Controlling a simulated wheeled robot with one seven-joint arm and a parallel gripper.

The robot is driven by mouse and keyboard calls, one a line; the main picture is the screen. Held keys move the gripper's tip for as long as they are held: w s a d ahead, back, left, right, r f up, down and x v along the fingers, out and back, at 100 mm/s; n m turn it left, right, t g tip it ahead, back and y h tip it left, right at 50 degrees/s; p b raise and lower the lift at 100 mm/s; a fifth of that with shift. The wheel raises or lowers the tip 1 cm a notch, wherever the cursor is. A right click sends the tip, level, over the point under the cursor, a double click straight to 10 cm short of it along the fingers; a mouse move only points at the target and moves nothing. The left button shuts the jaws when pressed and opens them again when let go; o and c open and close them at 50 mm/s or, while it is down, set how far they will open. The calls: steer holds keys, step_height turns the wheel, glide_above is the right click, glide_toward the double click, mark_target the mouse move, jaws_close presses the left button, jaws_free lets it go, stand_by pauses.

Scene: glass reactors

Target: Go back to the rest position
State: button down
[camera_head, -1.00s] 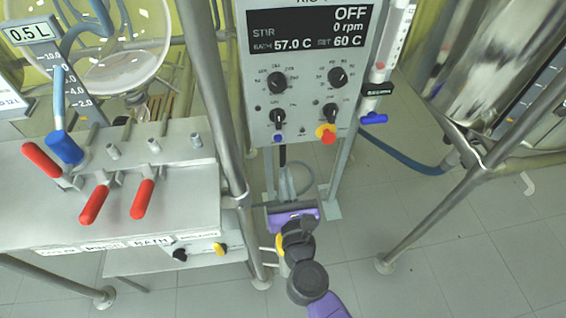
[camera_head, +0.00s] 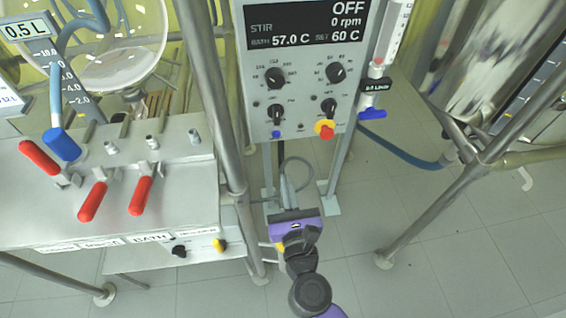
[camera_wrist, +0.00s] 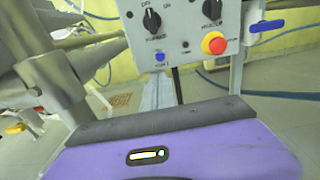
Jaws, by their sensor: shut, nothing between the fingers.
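My gripper (camera_head: 293,208) is in the lower middle of the head view, below the control box (camera_head: 300,92) and in front of its stand. Its purple body and dark front edge fill the bottom of the wrist view, with the narrow shut fingers (camera_wrist: 160,92) beyond them. It holds nothing and appears apart from the control box. The box's display reads OFF, 0 rpm, bath 57.0 C and set 60 C. Its red and yellow button (camera_wrist: 214,43) shows at the upper right of the wrist view.
A steel post (camera_head: 217,110) rises beside the bench. A tubular frame (camera_head: 440,200) with a reflective vessel stands right. Tiled floor (camera_head: 350,275) is open between them.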

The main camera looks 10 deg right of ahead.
steer(key=s+d+r+n+t+y, duration=0.1)
steer(key=s+d+r+n, duration=0.3)
steer(key=n, duration=0.6)
steer(key=s+a+r+n+t+y, duration=0.1)
steer(key=s+r+n, duration=0.2)
steer(key=s+n, duration=0.45)
steer(key=s+d+n+g+h, duration=0.1)
steer(key=s+d+n+g, duration=0.3)
steer(key=s+n, duration=0.6)
steer(key=s+d+n+g+h, duration=0.1)
steer(key=s+d+n, duration=0.5)
steer(key=s+n, duration=0.5)
step_height(320, 180, up, 16)
steer(key=s+m+p, duration=0.2)
steer(key=p, duration=1.4)
steer(key=shift+a+f+m, duration=0.1)
steer(key=shift+m, duration=0.15)
